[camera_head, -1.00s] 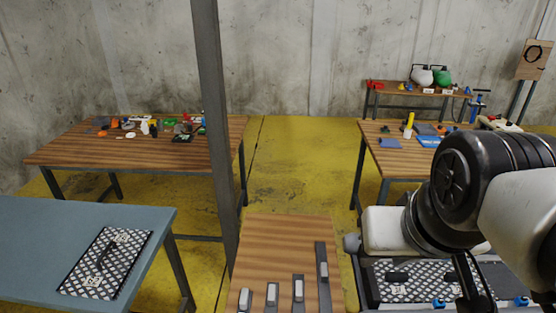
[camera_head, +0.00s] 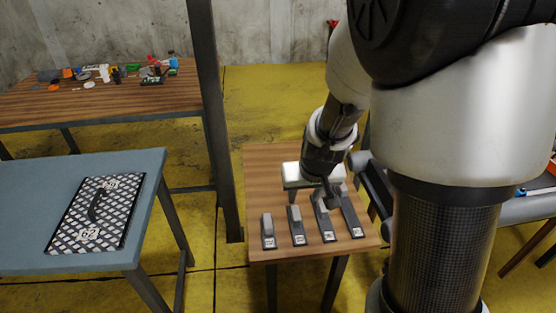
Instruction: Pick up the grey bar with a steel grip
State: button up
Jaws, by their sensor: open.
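Several dark grey bars with pale metallic grips and small labels lie side by side on a small wooden table (camera_head: 262,168). They are the leftmost bar (camera_head: 268,241), the second bar (camera_head: 298,239), the third bar (camera_head: 328,235) and the rightmost bar (camera_head: 353,225), which look much alike. My gripper (camera_head: 328,200) is open and points down at the grip of the third bar. It hides part of that grip and some of the rightmost bar. I cannot tell whether the fingers touch the grip.
A blue-grey table (camera_head: 40,200) on the left carries a patterned panel (camera_head: 96,212) with a black handle. A dark post (camera_head: 212,110) stands behind, between that table and the wooden one. A cluttered wooden workbench (camera_head: 30,110) is at the back left. My arm covers much of the right side.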

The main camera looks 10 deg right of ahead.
aim_at(297, 214)
jog(key=b+x, duration=0.7)
jog(key=x, duration=1)
jog(key=shift+a+f, duration=0.1)
jog(key=shift+f, duration=0.05)
jog(key=c, duration=0.8)
notch_tip(297, 214, up, 11)
jog(key=p, duration=0.5)
